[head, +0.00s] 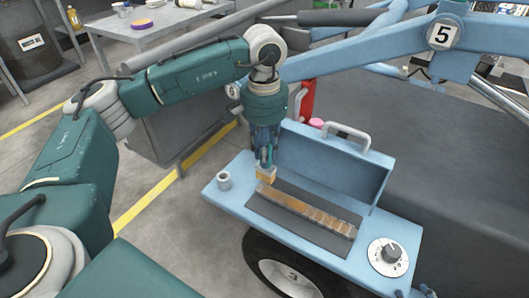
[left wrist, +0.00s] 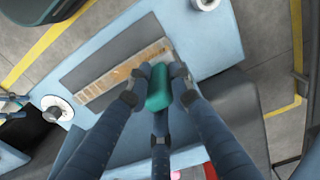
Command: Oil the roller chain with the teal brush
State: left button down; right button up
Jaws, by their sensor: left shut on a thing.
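The roller chain (head: 320,215) lies as a long tan-brown strip on a dark mat (head: 326,237) on a light blue shelf. Its left part looks smoother and more orange; segments show more clearly toward the right. My left gripper (head: 265,158) points down above the chain's left end, shut on the teal brush. The brush's tan bristles (head: 266,174) are just over that end; I cannot tell whether they touch it. In the left wrist view the fingers close around the teal brush handle (left wrist: 160,88), beside the chain (left wrist: 122,76).
A small grey cup (head: 224,181) stands on the shelf's left side. A blue open box with a handle (head: 345,129) rises behind the mat. A dial (head: 388,256) sits at the right front. A cluttered table (head: 155,25) is at the back left.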

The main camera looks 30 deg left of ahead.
pick_arm(q)
jog(key=shift+r, duration=0.15)
jog(key=shift+d+r+p, duration=0.3)
jog(key=shift+r+p, duration=0.15)
jog(key=shift+r, duration=0.15)
jog(key=shift+a+r, duration=0.1)
jog(key=shift+a, duration=0.05)
pick_arm(e)
jog(key=s+d+f+g+h, duration=0.1)
jog(key=s+f+g, duration=0.3)
jog(key=s, duration=0.4)
jog(key=shift+s+d+f, duration=0.2)
jog(key=shift+d+f, duration=0.6)
jog(key=shift+d, duration=0.1)
pick_arm(q)
jog(key=s+d, duration=0.3)
jog(key=d, duration=0.7)
jog(key=s+d+r, duration=0.1)
jog(key=s+d, duration=0.2)
jog(key=d, duration=0.7)
jog(key=shift+s, duration=0.2)
pick_arm(e)
jog(key=shift+w+r, duration=0.1)
pick_arm(q)
jog(key=shift+d+r, duration=0.1)
